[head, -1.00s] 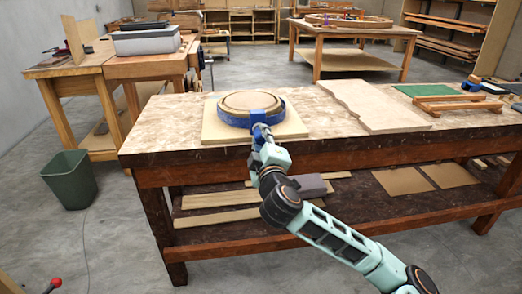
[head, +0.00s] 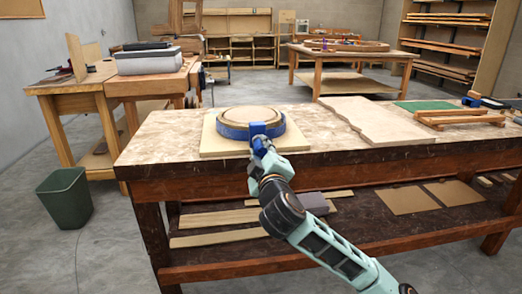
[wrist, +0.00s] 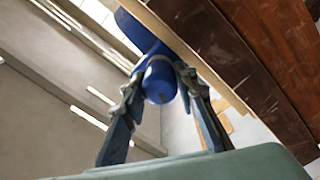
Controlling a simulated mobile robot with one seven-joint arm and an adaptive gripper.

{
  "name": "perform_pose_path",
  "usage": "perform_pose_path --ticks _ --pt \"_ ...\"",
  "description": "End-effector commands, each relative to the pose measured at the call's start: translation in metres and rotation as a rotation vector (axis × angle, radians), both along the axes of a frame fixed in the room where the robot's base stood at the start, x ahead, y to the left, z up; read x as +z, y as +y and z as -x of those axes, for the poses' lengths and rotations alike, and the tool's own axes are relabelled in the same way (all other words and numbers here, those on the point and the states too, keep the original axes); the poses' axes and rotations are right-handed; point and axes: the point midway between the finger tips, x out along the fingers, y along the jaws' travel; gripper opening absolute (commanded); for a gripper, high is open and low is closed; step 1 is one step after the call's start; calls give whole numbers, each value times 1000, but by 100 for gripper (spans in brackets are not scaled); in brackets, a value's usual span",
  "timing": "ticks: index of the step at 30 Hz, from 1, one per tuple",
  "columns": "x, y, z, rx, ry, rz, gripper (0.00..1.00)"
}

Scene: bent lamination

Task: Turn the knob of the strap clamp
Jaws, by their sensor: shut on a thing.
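The strap clamp (head: 234,132) is a blue band around a round wooden form (head: 249,115) on a square board on the workbench. Its blue block stands at the front right of the ring. The blue knob (wrist: 160,80) shows in the wrist view, between the two fingers. My gripper (wrist: 159,88) is shut on the knob, one finger on each side. In the head view my gripper (head: 262,145) reaches the clamp from the front, and my wrist hides most of the knob.
The square board (head: 212,143) lies near the bench's front edge. A wavy-edged wooden panel (head: 375,122) and a green mat (head: 418,106) lie to the right. Boards rest on the lower shelf. A green bin (head: 66,198) stands on the floor at left.

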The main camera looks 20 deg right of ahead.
Motion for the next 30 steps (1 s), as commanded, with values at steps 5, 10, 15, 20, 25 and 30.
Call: perform_pose_path --ticks 5,10,15,20,25,30 --pt "0 1 0 3 -1 1 42" --pt "0 1 0 2 -1 1 44" --pt "3 0 0 0 -1 1 44" --pt "22 1 0 1 -3 4 44" --pt "55 1 0 1 -6 4 44" --pt "82 1 0 1 -4 2 44"
